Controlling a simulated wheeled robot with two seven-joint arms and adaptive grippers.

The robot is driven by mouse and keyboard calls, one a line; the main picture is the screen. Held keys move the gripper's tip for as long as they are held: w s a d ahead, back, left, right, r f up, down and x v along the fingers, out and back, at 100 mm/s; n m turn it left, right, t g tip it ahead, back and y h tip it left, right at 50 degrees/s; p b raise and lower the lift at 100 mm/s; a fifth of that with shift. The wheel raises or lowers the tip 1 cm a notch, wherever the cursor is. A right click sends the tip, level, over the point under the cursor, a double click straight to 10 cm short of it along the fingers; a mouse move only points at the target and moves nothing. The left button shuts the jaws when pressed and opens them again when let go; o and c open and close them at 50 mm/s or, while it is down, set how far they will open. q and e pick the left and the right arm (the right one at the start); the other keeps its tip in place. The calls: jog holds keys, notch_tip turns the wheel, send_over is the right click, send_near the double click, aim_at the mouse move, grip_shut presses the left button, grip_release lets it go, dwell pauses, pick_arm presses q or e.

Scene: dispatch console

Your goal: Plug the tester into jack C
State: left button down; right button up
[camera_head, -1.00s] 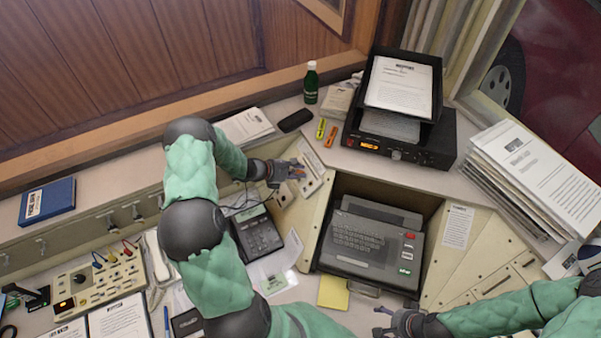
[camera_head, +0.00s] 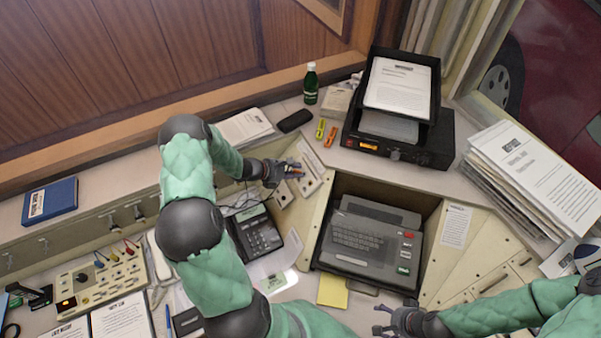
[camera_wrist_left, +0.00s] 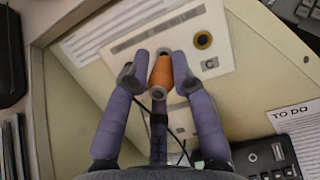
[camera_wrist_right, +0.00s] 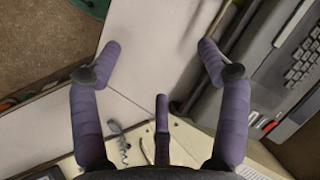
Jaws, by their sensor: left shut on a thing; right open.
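My left gripper (camera_wrist_left: 160,82) is shut on the orange tester plug (camera_wrist_left: 161,73) and holds it in front of a light jack plate. In the head view the left gripper (camera_head: 284,171) is at the sloped panel behind the phone. My right gripper (camera_wrist_right: 155,65) is open and empty, low in the head view (camera_head: 384,320).
A desk phone (camera_head: 257,235) stands below the left gripper. A typewriter-like terminal (camera_head: 365,245) sits in a recess to the right. A radio unit with paper trays (camera_head: 420,148) and a green bottle (camera_head: 311,85) stand behind. A paper stack (camera_head: 540,180) is at right.

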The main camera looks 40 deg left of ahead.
aim_at(293, 170)
pick_arm(q)
jog(key=shift+a, duration=0.1)
jog(key=shift+w+r+p+v, duration=0.15)
jog(key=shift+p+v, duration=0.2)
jog(key=shift+v, duration=0.3)
jog(key=shift+r+p+v, duration=0.1)
jog(key=shift+p+v, duration=0.25)
jog(key=shift+v, duration=0.3)
jog(key=shift+w+r+p+v, duration=0.15)
jog(key=shift+p+v, duration=0.2)
jog(key=shift+v, duration=0.3)
jog(key=shift+s, duration=0.1)
pick_arm(e)
notch_tip(293, 170, up, 2)
jog(key=shift+r, duration=0.1)
